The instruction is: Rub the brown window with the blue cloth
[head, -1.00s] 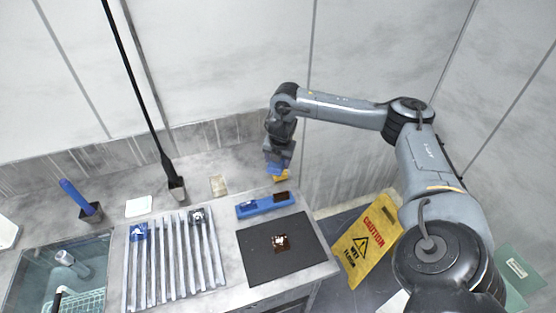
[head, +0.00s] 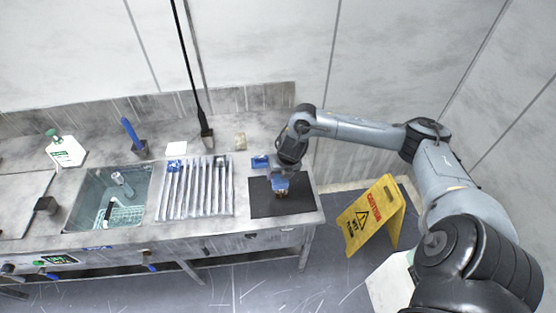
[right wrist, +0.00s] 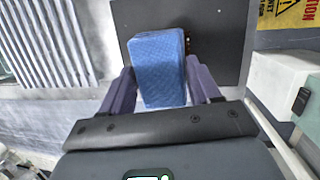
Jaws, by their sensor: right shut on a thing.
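The blue cloth (right wrist: 160,65) is a folded pad between the two fingers of my right gripper (right wrist: 160,88) in the right wrist view. In the head view my right gripper (head: 279,182) is shut on it, low over the black mat (head: 262,206). A small brown piece (head: 281,195), likely the brown window, shows just below the cloth on the mat. In the right wrist view the cloth covers most of it, and only a thin brown edge (right wrist: 188,46) shows at its right. I cannot tell whether cloth and window touch. My left gripper is not in view.
A blue tray (head: 260,161) behind the mat is partly hidden by my right arm. A ribbed rack (head: 195,190) and a sink (head: 85,200) lie to the left. A yellow caution sign (head: 372,217) stands on the floor right of the bench.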

